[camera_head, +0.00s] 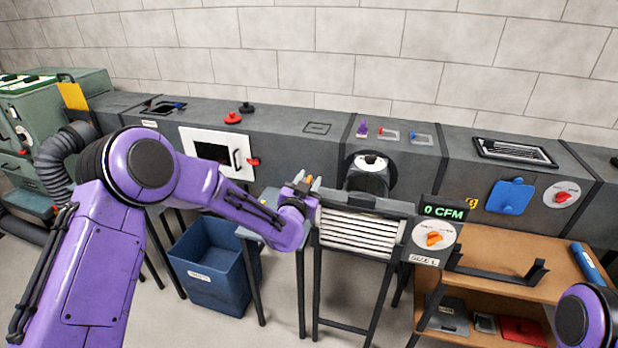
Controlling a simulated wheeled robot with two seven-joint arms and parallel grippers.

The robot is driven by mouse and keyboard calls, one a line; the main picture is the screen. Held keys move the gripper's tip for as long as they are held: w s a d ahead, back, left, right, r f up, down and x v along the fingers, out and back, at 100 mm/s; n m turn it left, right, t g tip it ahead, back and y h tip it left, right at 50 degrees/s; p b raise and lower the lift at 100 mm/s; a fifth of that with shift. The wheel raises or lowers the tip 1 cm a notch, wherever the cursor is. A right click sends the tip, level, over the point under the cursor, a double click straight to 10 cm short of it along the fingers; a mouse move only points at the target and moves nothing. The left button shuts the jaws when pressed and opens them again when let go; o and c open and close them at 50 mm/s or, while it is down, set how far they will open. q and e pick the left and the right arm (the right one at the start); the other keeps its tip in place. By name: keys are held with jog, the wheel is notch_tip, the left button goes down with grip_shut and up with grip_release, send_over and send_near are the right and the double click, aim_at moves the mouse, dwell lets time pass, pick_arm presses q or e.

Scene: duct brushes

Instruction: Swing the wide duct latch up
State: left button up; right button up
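A long grey duct (285,118) runs along the wall. Its front holds a white framed door (196,138) with a dark window and a black handle. A small red latch (254,161) sits at the door's right edge; I cannot tell if it is the wide duct latch. My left gripper (308,182) is right of and below this latch, apart from it in the picture, near the left end of a louvred unit. A small orange piece shows at its fingertips; whether the gripper is open or holds anything is unclear. My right gripper is out of view.
The louvred unit (355,232) has a "0 CFM" display (442,211) and an orange knob (434,238). A blue bin (212,275) stands below the duct. A wooden shelf (520,262) is at right. A blue cover (510,197) and red knob (562,196) are on the right duct.

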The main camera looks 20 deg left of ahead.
pick_arm(q)
jog(key=shift+w, duration=0.2)
grip_shut()
jog(key=shift+a+n+b, duration=0.25)
jog(key=shift+n+b, duration=0.15)
jog(key=shift+s+a+n+b, duration=0.1)
jog(key=shift+a+n+b, duration=0.3)
jog(key=shift+n, duration=0.7)
grip_release()
jog(key=shift+r, duration=0.1)
jog(key=shift+s, duration=0.3)
jog(key=s+b, duration=0.2)
jog(key=s, duration=0.8)
jog(key=shift+d+b, duration=0.2)
jog(key=shift+b, duration=0.2)
